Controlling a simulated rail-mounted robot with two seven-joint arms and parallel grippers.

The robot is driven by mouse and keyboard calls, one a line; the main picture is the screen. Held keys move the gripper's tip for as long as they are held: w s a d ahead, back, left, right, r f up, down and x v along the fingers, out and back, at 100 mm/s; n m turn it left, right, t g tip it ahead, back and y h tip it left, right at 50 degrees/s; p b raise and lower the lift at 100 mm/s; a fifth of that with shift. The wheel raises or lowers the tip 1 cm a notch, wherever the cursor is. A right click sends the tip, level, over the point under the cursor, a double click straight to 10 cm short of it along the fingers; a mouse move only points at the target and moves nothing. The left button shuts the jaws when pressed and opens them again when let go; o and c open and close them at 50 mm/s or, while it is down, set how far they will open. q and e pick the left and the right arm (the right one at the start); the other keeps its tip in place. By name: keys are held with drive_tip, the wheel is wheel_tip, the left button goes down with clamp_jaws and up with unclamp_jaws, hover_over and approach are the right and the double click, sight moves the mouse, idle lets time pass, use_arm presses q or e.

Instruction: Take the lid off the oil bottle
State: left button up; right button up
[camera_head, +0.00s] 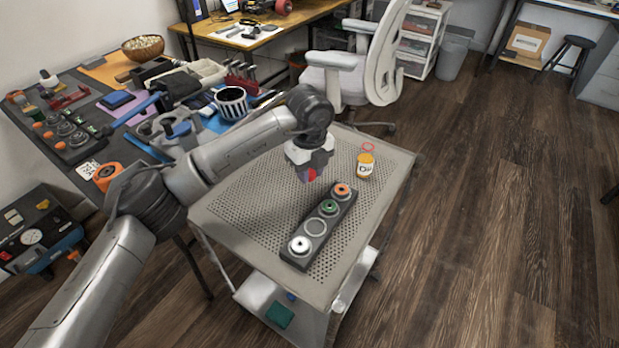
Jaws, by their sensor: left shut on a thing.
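The oil bottle (365,166) is a small yellow-orange jar with a pale label, upright on the perforated top of the metal cart (249,214). A thin red ring (368,147) shows just behind it; I cannot tell if it lies on the cart. My left gripper (311,174) points down over the cart, left of the bottle and apart from it. It is shut on a small red thing, mostly hidden by the fingers, so I cannot tell what it is. My right gripper is not in view.
A dark rack (324,231) on the cart holds an orange, a green and a white round piece, with one slot empty. A cluttered workbench (85,91) stands at left. A white office chair (385,60) stands behind the cart. Wooden floor is free at right.

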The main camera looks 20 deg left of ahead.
use_arm(q)
wheel_tip(320, 180, down, 2)
drive_tip(key=shift+r, duration=0.1)
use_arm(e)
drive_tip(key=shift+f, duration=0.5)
use_arm(q)
drive_tip(key=o, duration=1)
drive_tip(key=shift+f, duration=0.2)
drive_tip(key=shift+r, duration=0.1)
